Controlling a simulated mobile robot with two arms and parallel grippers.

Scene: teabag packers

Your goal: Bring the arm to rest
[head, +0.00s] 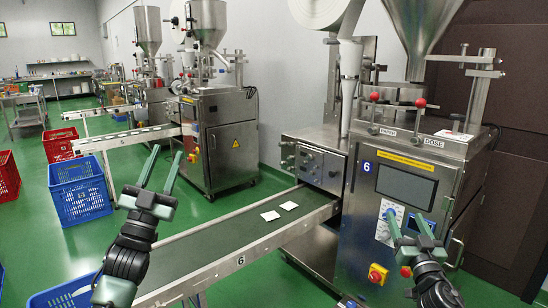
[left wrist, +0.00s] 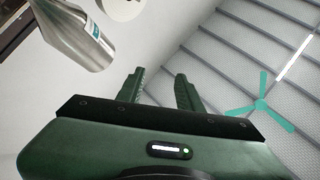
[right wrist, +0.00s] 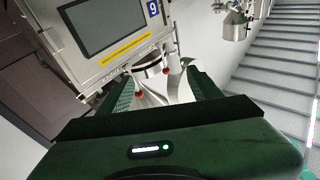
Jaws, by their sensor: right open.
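My left gripper (head: 167,151) is raised on the left of the head view, in front of the conveyor. Its two fingers point up and stand apart with nothing between them; the left wrist view also shows this empty gap (left wrist: 160,80). My right gripper (head: 405,213) is in front of machine 6's panel, with its fingers up and apart. The right wrist view (right wrist: 160,80) shows the fingers wide apart, with only background between them. Two white teabags (head: 270,216) (head: 289,206) lie on the green conveyor belt (head: 215,243), clear of both grippers.
Machine 6 (head: 350,230) stands on the right, with a red stop button (head: 376,274) near my right arm. A blue crate (head: 80,190) and a red crate (head: 62,144) are on the green floor at left. Another packing machine (head: 222,140) stands behind.

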